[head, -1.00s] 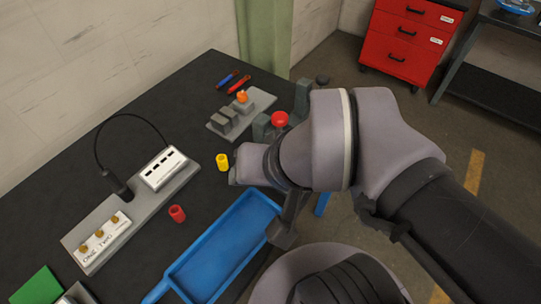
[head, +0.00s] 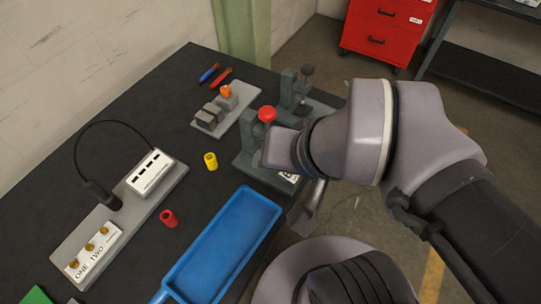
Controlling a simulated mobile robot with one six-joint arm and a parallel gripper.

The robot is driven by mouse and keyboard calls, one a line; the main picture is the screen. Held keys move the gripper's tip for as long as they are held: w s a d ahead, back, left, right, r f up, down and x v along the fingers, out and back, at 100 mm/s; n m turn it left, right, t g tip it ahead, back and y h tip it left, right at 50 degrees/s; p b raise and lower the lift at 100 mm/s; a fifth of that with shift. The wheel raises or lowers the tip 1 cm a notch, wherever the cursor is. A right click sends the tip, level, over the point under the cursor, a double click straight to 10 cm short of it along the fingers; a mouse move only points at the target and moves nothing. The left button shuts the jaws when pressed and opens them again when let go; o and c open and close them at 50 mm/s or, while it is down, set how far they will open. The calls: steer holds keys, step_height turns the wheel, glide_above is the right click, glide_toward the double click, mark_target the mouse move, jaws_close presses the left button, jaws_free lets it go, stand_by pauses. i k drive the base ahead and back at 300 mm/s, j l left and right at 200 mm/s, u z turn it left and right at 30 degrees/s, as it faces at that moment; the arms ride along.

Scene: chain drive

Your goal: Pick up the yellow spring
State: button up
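The yellow spring (head: 211,161) is a small yellow cylinder with a dark hole in its top. It stands upright on the black table, in the middle of the head view. Nothing touches it. My arm reaches in from the right, and its end is to the right of the spring, over the grey fixture with the red knob.
A red cylinder (head: 169,218) stands nearer on the table (head: 160,110). A blue tray (head: 224,243) lies at the front edge. A grey fixture with a red knob (head: 267,114) is right of the spring. A white-socketed panel (head: 150,173) with a cable is left. An orange-topped block (head: 226,92) stands behind.

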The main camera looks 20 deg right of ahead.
mark_target(210, 158)
steer(key=i+l+u, duration=0.15)
steer(key=u, duration=0.3)
steer(key=i+l+u, duration=0.1)
steer(key=l+u, duration=0.25)
steer(key=u, duration=0.15)
steer(key=l+u, duration=0.45)
steer(key=i+j, duration=0.05)
steer(key=j, duration=0.05)
